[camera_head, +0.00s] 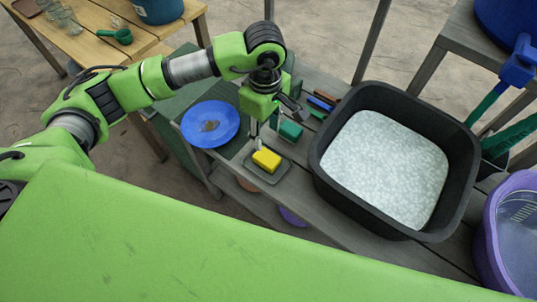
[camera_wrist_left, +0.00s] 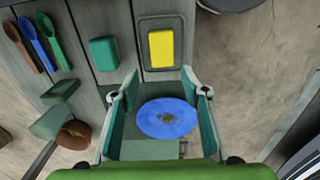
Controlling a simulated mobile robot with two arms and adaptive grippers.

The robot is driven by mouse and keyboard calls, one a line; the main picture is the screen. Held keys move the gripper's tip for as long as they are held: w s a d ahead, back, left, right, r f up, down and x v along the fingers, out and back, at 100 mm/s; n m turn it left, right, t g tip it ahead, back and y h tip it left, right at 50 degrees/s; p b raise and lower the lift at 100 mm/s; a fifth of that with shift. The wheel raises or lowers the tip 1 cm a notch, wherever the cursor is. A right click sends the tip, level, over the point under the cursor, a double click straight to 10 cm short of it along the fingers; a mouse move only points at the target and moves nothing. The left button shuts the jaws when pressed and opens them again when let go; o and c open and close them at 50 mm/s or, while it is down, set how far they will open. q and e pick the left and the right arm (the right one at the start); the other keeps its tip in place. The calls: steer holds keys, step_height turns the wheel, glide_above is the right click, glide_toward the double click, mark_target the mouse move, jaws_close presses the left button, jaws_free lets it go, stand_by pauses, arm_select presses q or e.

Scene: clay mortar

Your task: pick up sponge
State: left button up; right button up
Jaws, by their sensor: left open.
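A yellow sponge-like block (camera_head: 267,160) lies on a small dark tray (camera_head: 281,172) on the grey slatted table. It also shows in the left wrist view (camera_wrist_left: 161,48), just beyond the fingertips. A green block (camera_head: 290,131) lies beside the tray and also shows in the wrist view (camera_wrist_left: 104,53). My left gripper (camera_head: 273,124) hangs over the table near both blocks, open and empty. In the wrist view its two fingers (camera_wrist_left: 160,88) are spread wide, with a blue plate (camera_wrist_left: 167,130) seen between them. My right gripper is not in view.
The blue plate also shows in the head view (camera_head: 209,123), left of the tray. A black basin of foamy water (camera_head: 325,172) stands to the right. A purple tub (camera_head: 497,235) is at far right.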

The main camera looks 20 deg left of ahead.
arm_select(q)
steer(key=b, duration=0.3)
glide_above(265, 156)
step_height(265, 156, down, 6)
steer(key=shift+d+r, duration=0.1)
step_height(265, 156, down, 3)
steer(key=shift+r, duration=0.1)
step_height(265, 156, down, 3)
steer(key=shift+s+r+b, duration=0.1)
steer(key=shift+b, duration=0.7)
steer(key=shift+f, duration=0.35)
steer(key=c, duration=0.7)
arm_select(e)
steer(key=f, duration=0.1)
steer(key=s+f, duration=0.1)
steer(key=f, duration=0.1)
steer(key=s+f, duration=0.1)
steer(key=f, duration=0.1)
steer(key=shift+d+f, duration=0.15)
